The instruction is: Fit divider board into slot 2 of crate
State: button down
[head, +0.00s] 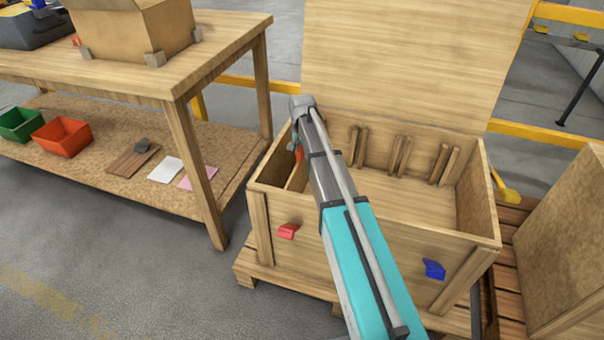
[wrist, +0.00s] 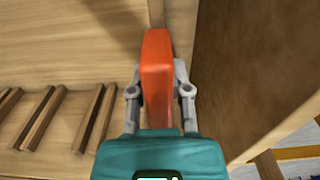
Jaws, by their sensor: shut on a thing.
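The open wooden crate (head: 380,245) stands on a pallet, its lid raised at the back. Paired upright battens (head: 400,155) form slots along its back wall; battens also show at left in the wrist view (wrist: 95,115). My gripper (wrist: 160,90) is shut on an orange grip piece (wrist: 157,65), over the crate's left part. A thin pale wooden panel (head: 297,176), apparently the divider board, stands upright near the crate's left wall below the orange piece. My arm hides part of it and some of the crate. I cannot tell its exact slot or whether its lower edge is seated.
A workbench (head: 110,85) with a cardboard box (head: 135,28) stands close at left. Red (head: 288,231) and blue (head: 433,269) pieces are on the crate's front. The raised lid (head: 410,65) blocks the back. A brown panel (head: 570,245) stands at right. The crate's middle and right look empty.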

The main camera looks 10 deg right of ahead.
jog(key=shift+r, duration=0.1)
dwell(0.5)
notch_tip(320, 180, up, 28)
jog(key=p, duration=2.8)
